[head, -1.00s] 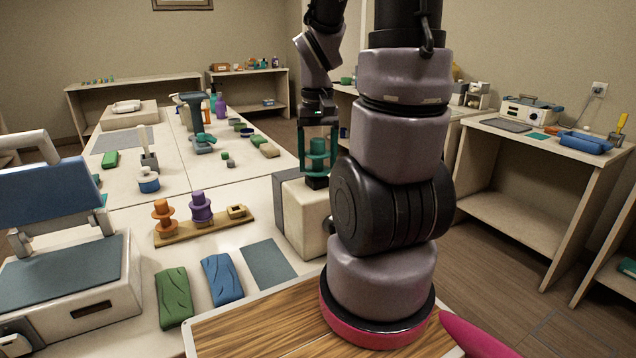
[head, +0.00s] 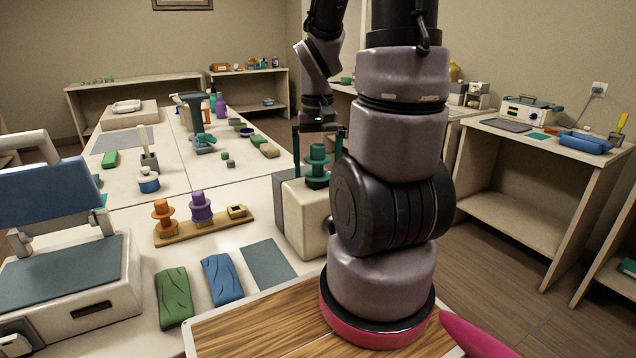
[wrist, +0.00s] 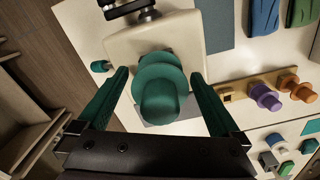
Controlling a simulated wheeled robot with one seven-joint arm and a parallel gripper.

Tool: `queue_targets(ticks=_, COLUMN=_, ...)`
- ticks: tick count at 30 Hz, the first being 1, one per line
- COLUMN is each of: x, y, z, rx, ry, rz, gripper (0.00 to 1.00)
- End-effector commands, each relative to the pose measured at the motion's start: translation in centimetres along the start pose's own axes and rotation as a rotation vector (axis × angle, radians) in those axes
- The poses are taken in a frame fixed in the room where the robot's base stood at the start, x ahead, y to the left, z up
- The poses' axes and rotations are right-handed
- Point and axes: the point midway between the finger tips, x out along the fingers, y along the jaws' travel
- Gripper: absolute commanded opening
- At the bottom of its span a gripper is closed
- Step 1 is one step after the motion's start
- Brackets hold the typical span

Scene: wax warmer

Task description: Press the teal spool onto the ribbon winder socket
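The teal spool (head: 317,161) stands upright on the black socket (head: 316,184) on top of the cream ribbon winder (head: 306,225). It also shows in the wrist view (wrist: 160,95), over the winder's top (wrist: 122,45). My gripper (head: 318,164) is open above and around the spool, with one teal finger on each side. In the wrist view the fingertips (wrist: 160,73) stand clear of the spool's flange on both sides. The spool hides most of the socket in the wrist view, so how deep it sits cannot be told.
A wooden rack (head: 178,235) left of the winder holds an orange spool (head: 164,216) and a purple spool (head: 201,206); its right end carries an empty square seat. Green (head: 174,297) and blue (head: 222,279) pouches lie in front. A small teal knob (wrist: 100,66) projects from the winder's side.

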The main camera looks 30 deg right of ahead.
Motion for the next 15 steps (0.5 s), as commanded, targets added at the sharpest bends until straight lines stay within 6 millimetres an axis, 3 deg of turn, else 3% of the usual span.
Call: queue_targets(ticks=15, x=-0.05, y=0.0, z=0.0, rx=0.0, ry=0.0, rz=0.0, gripper=1.0)
